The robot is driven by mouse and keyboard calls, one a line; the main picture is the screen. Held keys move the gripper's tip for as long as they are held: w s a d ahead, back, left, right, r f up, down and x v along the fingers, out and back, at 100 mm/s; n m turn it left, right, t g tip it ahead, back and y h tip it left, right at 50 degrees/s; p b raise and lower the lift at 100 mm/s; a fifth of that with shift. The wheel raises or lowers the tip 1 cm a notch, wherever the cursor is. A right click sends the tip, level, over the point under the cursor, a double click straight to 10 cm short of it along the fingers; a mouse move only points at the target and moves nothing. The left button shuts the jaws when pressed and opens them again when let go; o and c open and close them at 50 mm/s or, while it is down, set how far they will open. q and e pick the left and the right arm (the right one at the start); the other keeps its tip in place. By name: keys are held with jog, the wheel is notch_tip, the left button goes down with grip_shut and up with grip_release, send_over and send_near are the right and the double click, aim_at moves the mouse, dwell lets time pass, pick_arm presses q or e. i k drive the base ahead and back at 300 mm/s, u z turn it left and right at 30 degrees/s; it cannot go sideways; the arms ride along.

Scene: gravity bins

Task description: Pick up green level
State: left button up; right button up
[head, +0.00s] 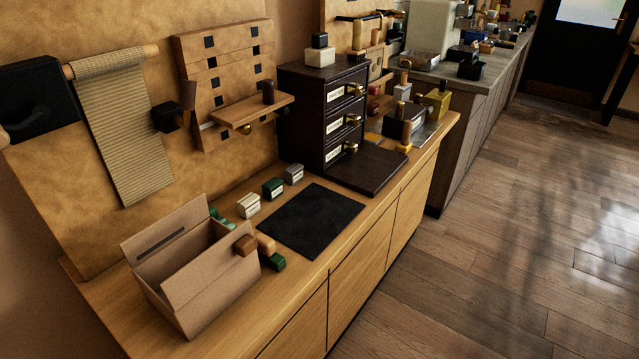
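Several green things are on the wooden worktop, and I cannot tell which is the level. A dark green piece (273,262) lies by the right side of the open cardboard box, close to a tan rounded piece (265,244). A lighter green piece (216,216) shows behind the box's back right corner, partly hidden by it. A small dark green block (273,188) with a pale label stands behind the black mat. Neither of my grippers shows in the head view.
The open cardboard box (207,289) stands at the front left. The flat black mat (311,220) is clear. A dark drawer cabinet (316,117) stands beyond it. A paper roll (112,125) and wooden rack (226,75) hang on the wall. The floor at right is free.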

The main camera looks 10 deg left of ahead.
aim_at(266, 254)
jog(key=z, duration=1.05)
jog(key=i, duration=2.05)
jog(key=u, duration=2.85)
